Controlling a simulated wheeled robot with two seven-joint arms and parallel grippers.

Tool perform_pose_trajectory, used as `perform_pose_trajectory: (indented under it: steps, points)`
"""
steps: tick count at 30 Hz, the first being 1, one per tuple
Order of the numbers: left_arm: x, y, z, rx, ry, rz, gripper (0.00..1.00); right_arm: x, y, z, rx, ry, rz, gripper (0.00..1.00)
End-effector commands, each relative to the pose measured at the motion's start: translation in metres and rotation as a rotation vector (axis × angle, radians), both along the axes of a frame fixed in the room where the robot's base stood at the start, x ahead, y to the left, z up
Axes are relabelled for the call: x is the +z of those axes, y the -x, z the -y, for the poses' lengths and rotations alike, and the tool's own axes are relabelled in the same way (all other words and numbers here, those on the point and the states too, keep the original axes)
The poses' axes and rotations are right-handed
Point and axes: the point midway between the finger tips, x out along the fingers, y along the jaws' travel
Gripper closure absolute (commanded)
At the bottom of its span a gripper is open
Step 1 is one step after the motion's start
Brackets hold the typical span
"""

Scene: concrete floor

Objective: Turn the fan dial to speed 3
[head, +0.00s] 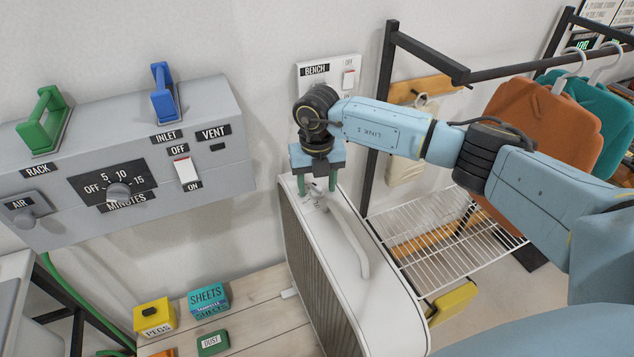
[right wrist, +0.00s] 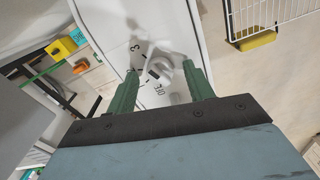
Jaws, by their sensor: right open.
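The fan is a tall white unit (head: 385,285) with a ribbed front and a raised handle on its top. Its pale dial (right wrist: 165,68) is on the top panel in the right wrist view, with a printed 3 and an OFF mark close by. Which mark the dial points at is not clear. My right gripper (head: 318,188) is above the back end of the fan top, pointing down. In the right wrist view its green fingers (right wrist: 162,78) are open, one on each side of the dial area. Contact cannot be told. My left gripper is out of view.
A grey wall panel (head: 225,110) with a timer knob and switches is at left. A BENCH switch plate (head: 345,72) is behind my right wrist. A wire shelf (head: 440,235) and a dark rack with clothes stand at right. Small boxes (head: 209,298) lie on the wooden bench.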

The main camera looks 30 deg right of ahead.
Motion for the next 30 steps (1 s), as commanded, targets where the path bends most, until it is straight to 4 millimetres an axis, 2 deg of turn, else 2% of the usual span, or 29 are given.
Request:
perform_pose_trajectory:
  steps: [4, 7, 21, 25, 30]
  points:
    - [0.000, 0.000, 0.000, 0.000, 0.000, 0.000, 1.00, 0.003, 0.000, 0.000, 0.000, 0.000, 0.000, 0.48]
    - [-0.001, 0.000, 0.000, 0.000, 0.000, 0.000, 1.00, 0.013, -0.001, 0.001, -0.001, 0.000, 0.002, 0.48]
    - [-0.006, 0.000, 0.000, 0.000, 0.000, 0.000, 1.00, 0.110, 0.000, 0.000, 0.000, 0.000, 0.003, 0.48]
    - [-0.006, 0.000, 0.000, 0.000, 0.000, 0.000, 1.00, 0.126, 0.000, 0.000, -0.001, 0.000, 0.002, 0.48]
    - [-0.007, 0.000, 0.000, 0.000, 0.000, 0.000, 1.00, 0.134, 0.000, 0.000, 0.000, 0.000, 0.000, 0.48]
